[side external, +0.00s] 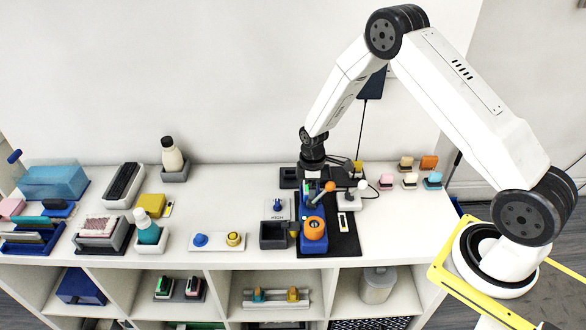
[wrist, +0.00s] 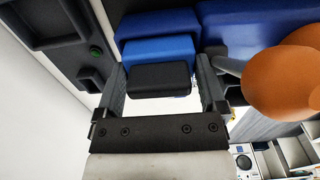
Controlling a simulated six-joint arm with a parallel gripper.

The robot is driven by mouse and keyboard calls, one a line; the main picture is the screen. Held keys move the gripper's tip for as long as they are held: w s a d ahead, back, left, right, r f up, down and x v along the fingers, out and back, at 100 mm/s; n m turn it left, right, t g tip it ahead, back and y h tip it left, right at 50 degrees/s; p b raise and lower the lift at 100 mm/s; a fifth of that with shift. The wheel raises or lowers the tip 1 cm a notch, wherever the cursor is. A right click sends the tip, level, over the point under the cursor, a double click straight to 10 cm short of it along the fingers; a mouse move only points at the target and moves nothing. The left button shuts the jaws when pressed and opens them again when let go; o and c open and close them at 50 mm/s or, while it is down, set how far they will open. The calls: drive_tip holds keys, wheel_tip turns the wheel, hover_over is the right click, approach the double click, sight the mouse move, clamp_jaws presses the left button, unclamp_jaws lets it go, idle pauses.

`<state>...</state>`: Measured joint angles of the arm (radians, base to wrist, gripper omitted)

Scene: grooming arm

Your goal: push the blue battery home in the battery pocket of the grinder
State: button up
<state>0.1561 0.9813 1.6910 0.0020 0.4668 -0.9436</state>
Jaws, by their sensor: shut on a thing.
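The grinder (side external: 313,244) is a blue body with an orange ring, standing on the black mat in the side view. Its blue body (wrist: 245,20) and a large orange rounded part (wrist: 280,82) also show in the wrist view. My gripper (side external: 313,178) points down at the back end of the grinder. In the wrist view my gripper (wrist: 159,82) is shut on the blue battery (wrist: 157,50), which has a black end (wrist: 160,80) facing the wrist. The battery lies against a darker blue part of the grinder. The pocket's inside and the battery's depth are hidden.
A dark block with a green light (wrist: 96,52) is left of my gripper in the wrist view. An orange-tipped handle (side external: 329,186) and a white knob (side external: 363,185) stand close right of my gripper. A dark open tray (side external: 273,235) is left of the grinder.

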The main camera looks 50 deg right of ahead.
drive_tip(key=o, duration=1.1)
drive_tip(key=shift+f, duration=0.1)
drive_tip(key=shift+c, duration=0.2)
drive_tip(key=shift+r, duration=3.9)
drive_tip(key=shift+r, duration=0.15)
